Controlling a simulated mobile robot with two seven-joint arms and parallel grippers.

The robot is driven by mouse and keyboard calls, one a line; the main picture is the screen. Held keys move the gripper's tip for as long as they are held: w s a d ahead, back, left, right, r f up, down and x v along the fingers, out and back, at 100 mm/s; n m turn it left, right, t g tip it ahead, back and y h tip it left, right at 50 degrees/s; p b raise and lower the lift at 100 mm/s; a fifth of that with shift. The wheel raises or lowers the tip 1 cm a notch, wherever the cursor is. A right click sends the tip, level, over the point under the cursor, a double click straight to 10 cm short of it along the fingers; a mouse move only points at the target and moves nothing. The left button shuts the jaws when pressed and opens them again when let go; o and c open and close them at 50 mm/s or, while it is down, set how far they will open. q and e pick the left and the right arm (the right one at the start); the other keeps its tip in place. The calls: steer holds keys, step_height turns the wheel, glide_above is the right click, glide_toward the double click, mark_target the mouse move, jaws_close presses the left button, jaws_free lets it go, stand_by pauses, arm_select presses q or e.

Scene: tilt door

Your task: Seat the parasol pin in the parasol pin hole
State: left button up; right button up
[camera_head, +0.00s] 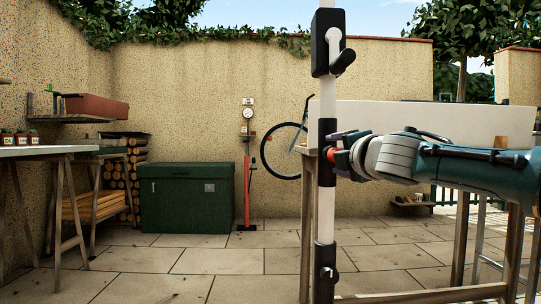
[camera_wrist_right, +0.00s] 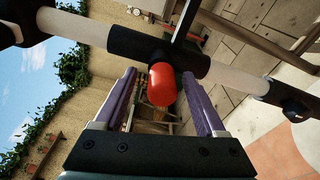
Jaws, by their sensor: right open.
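A white parasol pole (camera_head: 327,215) stands upright in the head view, with a black sleeve (camera_head: 326,185) around its middle. The red-ended parasol pin (camera_head: 331,154) is at this sleeve. In the right wrist view the rounded red end of the pin (camera_wrist_right: 162,85) points toward the camera, in front of the black sleeve (camera_wrist_right: 139,43). My right gripper (camera_head: 346,152) comes in from the right at the pin's height. Its purple fingers (camera_wrist_right: 158,78) are open, one on each side of the red end, with gaps visible. The pin hole and the pin's shank are hidden. My left gripper is not in view.
A black clamp with a crank (camera_head: 342,61) sits higher on the pole, and a black collar with a knob (camera_head: 326,272) lower down. Behind are a wooden-legged table (camera_head: 460,245), a green chest (camera_head: 187,198) and a red pump (camera_head: 247,190). The paving left of the pole is clear.

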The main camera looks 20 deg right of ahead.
steer(key=shift+s+r+p, duration=0.1)
steer(key=shift+s+p, duration=0.4)
steer(key=s+a+p, duration=0.1)
steer(key=s+p, duration=0.3)
steer(key=s, duration=0.5)
steer(key=shift+a, duration=0.2)
steer(key=shift+r, duration=0.1)
